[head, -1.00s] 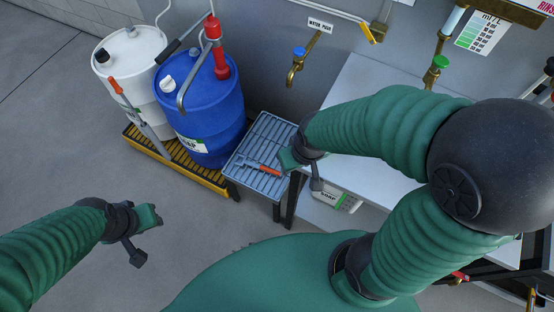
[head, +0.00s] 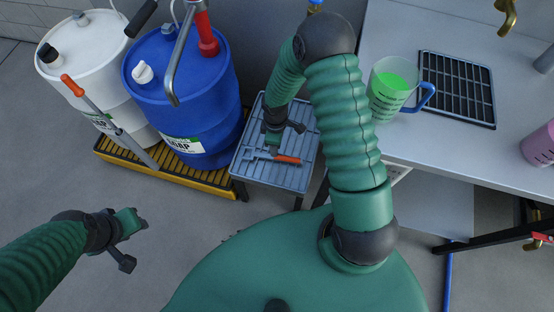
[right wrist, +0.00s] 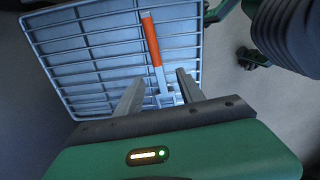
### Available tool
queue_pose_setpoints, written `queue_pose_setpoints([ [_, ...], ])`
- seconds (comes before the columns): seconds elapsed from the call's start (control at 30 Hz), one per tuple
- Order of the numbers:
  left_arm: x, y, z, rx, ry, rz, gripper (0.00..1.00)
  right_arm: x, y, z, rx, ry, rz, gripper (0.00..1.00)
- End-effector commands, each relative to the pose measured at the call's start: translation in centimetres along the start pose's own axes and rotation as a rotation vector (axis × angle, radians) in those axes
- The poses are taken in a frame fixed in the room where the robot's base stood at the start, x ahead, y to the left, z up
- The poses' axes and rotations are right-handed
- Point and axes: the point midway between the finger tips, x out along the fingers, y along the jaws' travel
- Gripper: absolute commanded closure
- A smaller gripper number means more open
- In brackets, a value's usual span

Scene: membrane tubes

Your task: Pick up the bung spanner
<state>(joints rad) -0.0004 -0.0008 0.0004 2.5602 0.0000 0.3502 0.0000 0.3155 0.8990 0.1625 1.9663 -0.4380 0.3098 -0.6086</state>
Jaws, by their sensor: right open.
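The bung spanner (head: 288,159), with an orange handle and a grey metal head, lies on the grey slatted stand (head: 244,170). In the right wrist view the spanner (right wrist: 153,52) points away from me, with its metal head close to the fingertips. My right gripper (head: 272,141) is over the stand, just behind the spanner's head. In the right wrist view this gripper (right wrist: 158,83) is open, with the spanner's head showing between its fingers; I cannot tell whether they touch it. My left gripper (head: 138,219) hangs over the floor at the left, away from the stand; its jaws are unclear.
A blue drum (head: 190,95) and a white drum (head: 92,50) stand on a yellow-edged pallet (head: 215,186) left of the stand. Another orange-handled tool (head: 72,86) leans by the white drum. A bench (head: 430,135) at right holds a green-liquid jug (head: 388,88).

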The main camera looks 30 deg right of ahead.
Motion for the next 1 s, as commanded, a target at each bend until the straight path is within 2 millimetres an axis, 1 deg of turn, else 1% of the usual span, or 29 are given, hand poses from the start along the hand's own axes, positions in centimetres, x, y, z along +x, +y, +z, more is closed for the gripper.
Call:
queue_pose_setpoints([
  [0.03,0.9,0.0,0.2,-0.001,0.000,0.000,0.64,1.9,-0.1,0.0,-0.001,-0.002,-0.003,0.55],
  [0.1,1.4,0.0,0.3,-0.001,0.000,0.000,0.64,3.5,-0.1,0.0,0.000,0.000,-0.003,0.55],
  [0.2,1.7,0.0,0.4,-0.001,0.000,0.000,0.64,4.9,0.1,0.1,0.003,0.002,-0.002,0.55],
  [0.37,2.1,0.0,0.5,-0.001,0.000,0.000,0.64,6.2,0.3,0.2,0.004,0.004,-0.002,0.55],
  [0.53,3.7,0.0,0.9,0.000,0.000,0.000,0.64,9.4,0.9,0.3,0.003,0.002,-0.002,0.55],
  [0.6,4.0,0.0,0.9,0.000,0.000,0.000,0.64,10.4,0.8,0.2,0.002,0.001,-0.003,0.55],
  [0.67,4.0,0.0,0.9,-0.001,0.000,0.000,0.64,10.7,0.8,0.2,0.003,0.001,-0.002,0.55],
  [0.83,3.9,0.0,0.9,-0.001,0.000,0.000,0.64,10.6,0.8,0.2,0.004,0.002,-0.001,0.55],
  [0.87,3.9,0.0,0.9,-0.001,0.000,0.000,0.64,10.6,0.8,0.2,0.004,0.003,-0.002,0.57],
  [1.0,3.9,0.0,0.9,-0.001,0.000,0.000,0.64,10.6,0.8,0.2,0.004,0.003,-0.002,0.75],
])
